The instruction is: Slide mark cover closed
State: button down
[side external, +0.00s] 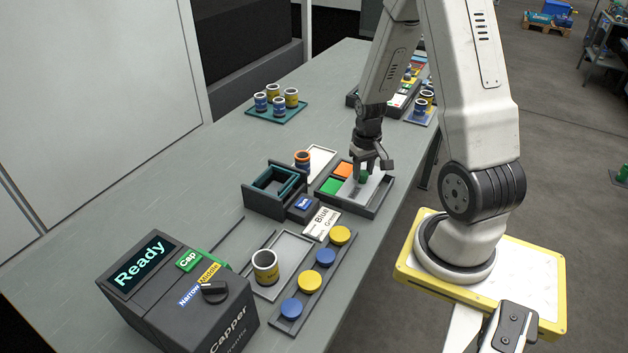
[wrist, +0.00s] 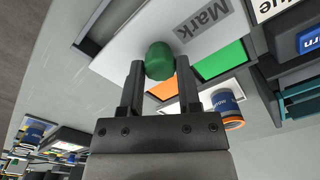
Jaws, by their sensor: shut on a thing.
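The mark cover (side external: 372,190) is a pale grey plate lying in a dark tray (side external: 355,209). The word "Mark" shows on the cover (wrist: 215,38) in the wrist view. An orange pad (side external: 343,169) and a green pad (side external: 334,187) lie uncovered on its left in the side view; both also show in the wrist view. A green knob (wrist: 160,61) stands up from the cover. My gripper (wrist: 160,78) is shut on this knob, one finger on each side. In the side view my gripper (side external: 370,168) partly hides the knob.
A dark box with a teal-edged opening (side external: 271,187) and an orange-rimmed cup (side external: 302,162) stand left of the tray. A "Blue" card (side external: 321,222), a strip of yellow and blue caps (side external: 313,288) and the capper (side external: 178,292) are nearer the camera.

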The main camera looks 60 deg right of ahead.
jog(key=w, duration=0.6)
jog(key=shift+w, duration=0.25)
jog(key=shift+c, duration=1.4)
grip_release()
jog(key=shift+r, duration=0.2)
notch_tip(320, 180, up, 8)
jog(key=shift+f, duration=0.25)
jog(key=s+a+n+t, duration=0.1)
jog(key=a+n, duration=0.2)
jog(key=a, duration=0.8)
jog(key=s+a+r+n+t, duration=0.1)
jog(key=s+a+n, duration=0.1)
jog(key=a, duration=0.9)
jog(key=shift+a+r+n+t, duration=0.3)
jog(key=shift+n, duration=0.6)
